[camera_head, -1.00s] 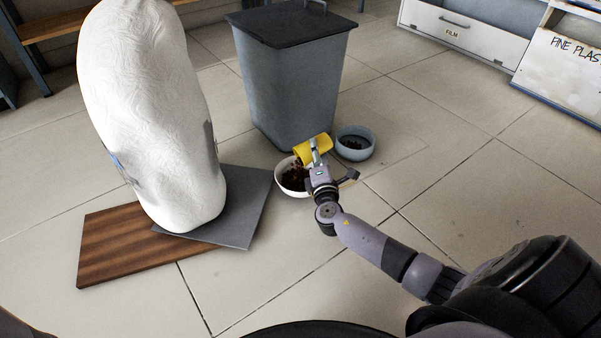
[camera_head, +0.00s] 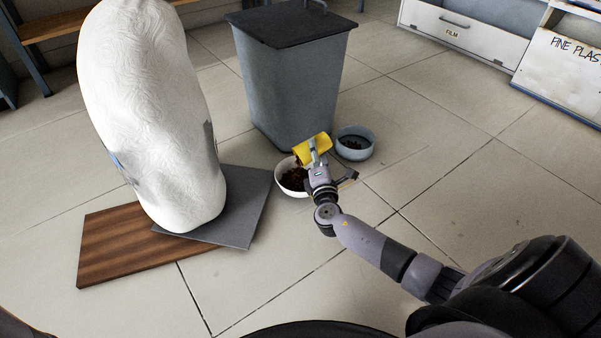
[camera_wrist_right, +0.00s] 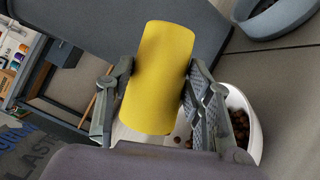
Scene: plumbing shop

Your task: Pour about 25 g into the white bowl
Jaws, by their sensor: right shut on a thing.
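My right gripper (camera_head: 316,160) is shut on a yellow cup (camera_head: 312,148), which is tilted over the white bowl (camera_head: 281,186). The cup fills the space between the fingers in the right wrist view (camera_wrist_right: 158,75). Brown pellets (camera_head: 295,178) lie in the white bowl, and a few show at the cup's lower end, by its mouth. The bowl and pellets also show in the wrist view, at the lower right, partly behind a finger. The inside of the cup is hidden. My left gripper is not in view.
A blue-grey bowl (camera_head: 355,154) with some brown pellets stands right of the cup. A grey lidded bin (camera_head: 290,90) stands just behind the bowls. A large white sack (camera_head: 150,115) stands on a grey mat (camera_head: 245,205) beside a wooden board (camera_head: 120,245) at left. Floor at right is clear.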

